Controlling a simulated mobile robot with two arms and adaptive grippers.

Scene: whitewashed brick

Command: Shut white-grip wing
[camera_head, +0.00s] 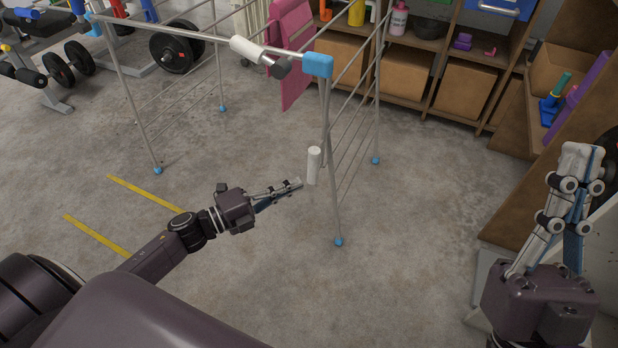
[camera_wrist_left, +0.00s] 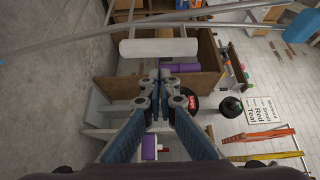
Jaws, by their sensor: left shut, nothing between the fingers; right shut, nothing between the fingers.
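A metal drying rack (camera_head: 328,120) with blue corner caps and feet stands on the floor in front of me. A white grip (camera_head: 313,165) hangs upright by its right front leg. In the left wrist view the white grip (camera_wrist_left: 160,47) lies just beyond the fingertips (camera_wrist_left: 160,76). My right gripper (camera_head: 582,158) is shut and empty, far right, away from the rack.
A pink towel (camera_head: 290,45) hangs at the rack's back. Wooden shelving (camera_head: 505,140) with boxes and bottles fills the back and right. Dumbbells (camera_head: 80,60) and gym gear stand at the upper left. Yellow floor stripes (camera_head: 98,237) lie left; the floor between is clear.

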